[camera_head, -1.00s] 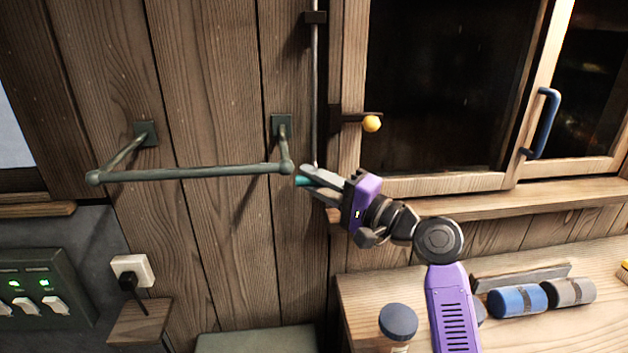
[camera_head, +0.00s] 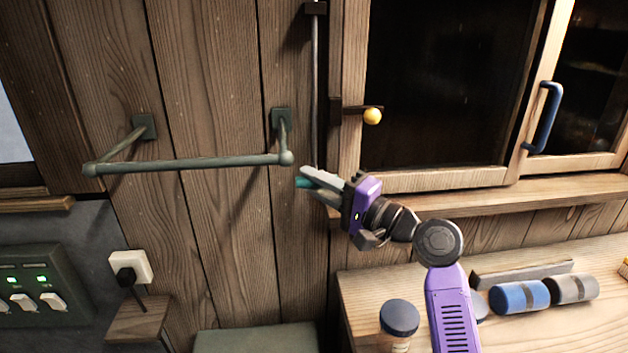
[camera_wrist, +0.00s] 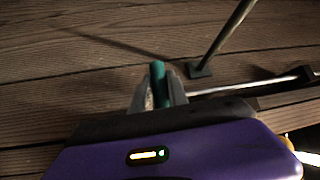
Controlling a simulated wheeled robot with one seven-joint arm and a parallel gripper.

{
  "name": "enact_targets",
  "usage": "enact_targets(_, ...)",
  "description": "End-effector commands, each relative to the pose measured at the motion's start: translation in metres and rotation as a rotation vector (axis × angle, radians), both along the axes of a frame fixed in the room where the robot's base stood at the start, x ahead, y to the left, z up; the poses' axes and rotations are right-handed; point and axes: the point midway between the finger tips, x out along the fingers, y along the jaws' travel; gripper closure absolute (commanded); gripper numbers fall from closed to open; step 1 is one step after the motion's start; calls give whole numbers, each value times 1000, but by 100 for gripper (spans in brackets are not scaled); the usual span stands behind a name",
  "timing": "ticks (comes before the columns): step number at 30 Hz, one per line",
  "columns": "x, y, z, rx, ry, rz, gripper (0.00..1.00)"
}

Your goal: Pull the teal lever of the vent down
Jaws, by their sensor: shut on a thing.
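The teal lever (camera_head: 303,182) sits at the lower end of a thin vertical metal rod (camera_head: 315,90) that runs down the wooden wall. My gripper (camera_head: 312,180) is shut on the lever, with only its teal tip showing past the fingers in the head view. In the wrist view the teal lever (camera_wrist: 158,82) stands between the two grey fingers of my gripper (camera_wrist: 158,95). The rod also shows in the wrist view (camera_wrist: 250,86). The vent itself cannot be made out.
A green rail (camera_head: 190,163) stands out from the wall, just left of my gripper. A cabinet with a yellow knob (camera_head: 372,116) and a blue handle (camera_head: 543,118) is at right. Below it, a wooden counter holds a blue-lidded jar (camera_head: 398,318) and a blue roll (camera_head: 519,297).

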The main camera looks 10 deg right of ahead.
Motion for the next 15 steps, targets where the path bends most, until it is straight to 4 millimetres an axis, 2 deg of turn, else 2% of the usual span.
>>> enact_targets(1, 0, -1, -17, 1, 6, -1, 100)
enact_targets(5, 0, -1, -32, -1, 6, -1, 100)
enact_targets(15, 0, -1, -30, 0, 2, -1, 100)
